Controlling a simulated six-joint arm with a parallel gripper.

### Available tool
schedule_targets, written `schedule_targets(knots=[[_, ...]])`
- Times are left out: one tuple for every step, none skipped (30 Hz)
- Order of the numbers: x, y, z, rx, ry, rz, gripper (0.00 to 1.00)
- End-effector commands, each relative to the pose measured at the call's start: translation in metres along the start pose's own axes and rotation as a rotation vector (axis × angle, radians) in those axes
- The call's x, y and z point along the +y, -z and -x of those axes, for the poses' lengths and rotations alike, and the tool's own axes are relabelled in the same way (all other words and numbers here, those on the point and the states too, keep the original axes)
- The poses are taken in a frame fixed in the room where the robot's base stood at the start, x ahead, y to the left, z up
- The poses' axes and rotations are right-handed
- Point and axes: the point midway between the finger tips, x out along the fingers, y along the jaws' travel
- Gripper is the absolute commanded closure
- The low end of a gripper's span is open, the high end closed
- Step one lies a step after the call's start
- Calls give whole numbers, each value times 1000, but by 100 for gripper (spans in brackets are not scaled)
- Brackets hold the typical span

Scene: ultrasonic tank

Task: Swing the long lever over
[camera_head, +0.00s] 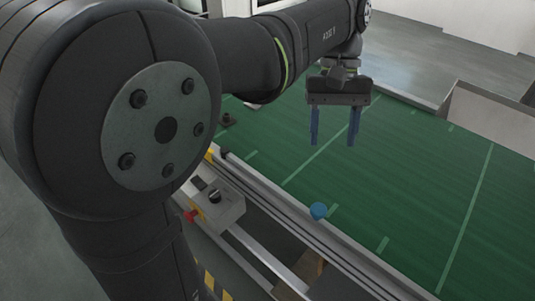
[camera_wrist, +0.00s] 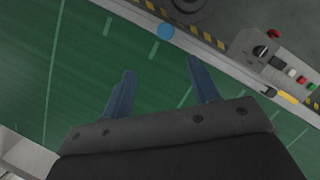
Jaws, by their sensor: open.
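A blue ball (camera_head: 318,210) shows at the near rail of the green surface, and it also shows in the wrist view (camera_wrist: 166,30). It may be the knob of the long lever; I cannot make out a shaft. My gripper (camera_head: 332,142) hangs over the green surface, fingers pointing down, farther back than the ball. Its two blue fingers are apart with nothing between them. In the wrist view my gripper (camera_wrist: 160,66) has the ball just beyond its fingertips in the picture, clear of both fingers.
A grey control box (camera_head: 217,200) with a black knob and a red button sits beside the near rail (camera_head: 285,205). The green surface (camera_head: 420,190) with pale lines is clear. A low grey wall (camera_head: 490,115) stands at the far right.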

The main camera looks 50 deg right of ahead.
Motion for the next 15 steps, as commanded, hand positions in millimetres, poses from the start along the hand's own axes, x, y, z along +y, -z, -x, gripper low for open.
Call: schedule_targets(knots=[[-6, 7, 2, -15, -9, 31, 45], [-9, 9, 4, -22, -12, 43, 45], [-12, 11, 5, -30, -15, 56, 45], [-14, 12, 5, -34, -18, 64, 45], [-14, 13, 5, -37, -19, 69, 45], [-15, 13, 4, -40, -20, 72, 45], [-15, 13, 2, -41, -20, 73, 45], [-15, 13, 0, -42, -20, 74, 45], [-15, 13, -4, -41, -20, 73, 45], [-15, 13, -8, -41, -20, 73, 45], [-15, 12, -13, -42, -19, 72, 45], [-14, 12, -20, -42, -19, 72, 45], [-14, 11, -26, -42, -18, 72, 45], [-14, 11, -32, -43, -18, 72, 45], [-14, 11, -41, -43, -18, 71, 45]])
